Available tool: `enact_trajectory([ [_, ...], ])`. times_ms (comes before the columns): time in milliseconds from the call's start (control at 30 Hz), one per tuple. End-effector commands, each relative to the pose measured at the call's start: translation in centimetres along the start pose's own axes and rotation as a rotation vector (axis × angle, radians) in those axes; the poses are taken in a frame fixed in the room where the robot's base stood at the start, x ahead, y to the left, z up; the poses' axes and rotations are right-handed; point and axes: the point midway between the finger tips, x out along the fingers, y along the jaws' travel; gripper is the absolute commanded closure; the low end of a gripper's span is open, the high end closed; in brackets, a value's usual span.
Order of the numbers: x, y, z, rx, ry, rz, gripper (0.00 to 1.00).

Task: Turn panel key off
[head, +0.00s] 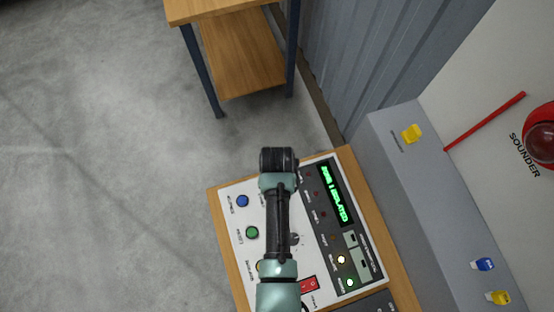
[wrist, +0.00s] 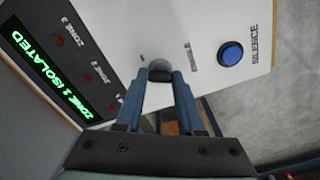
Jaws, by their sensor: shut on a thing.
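The control panel (head: 240,220) is a white face with a wooden border, and it also shows in the wrist view (wrist: 130,25). In the wrist view my gripper (wrist: 161,77) has its two blue fingers shut on the panel key (wrist: 158,66), a small dark piece at a grey round lock on the white face. The fingers hide part of the key, and its exact angle is hard to tell. In the head view my arm covers the key and the gripper.
A green-lit display (head: 337,195) reads a zone as isolated. A grey ledge (head: 385,140) is at right, a wooden table (head: 240,55) behind.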

Motion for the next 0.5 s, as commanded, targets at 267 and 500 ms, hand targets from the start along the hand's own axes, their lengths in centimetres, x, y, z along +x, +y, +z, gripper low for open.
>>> enact_trajectory([
  [267, -0.15, 0.01, -0.05, -0.242, 0.000, 0.000, 1.00],
  [500, -0.12, 0.01, -0.08, -0.395, 0.001, 0.000, 1.00],
])
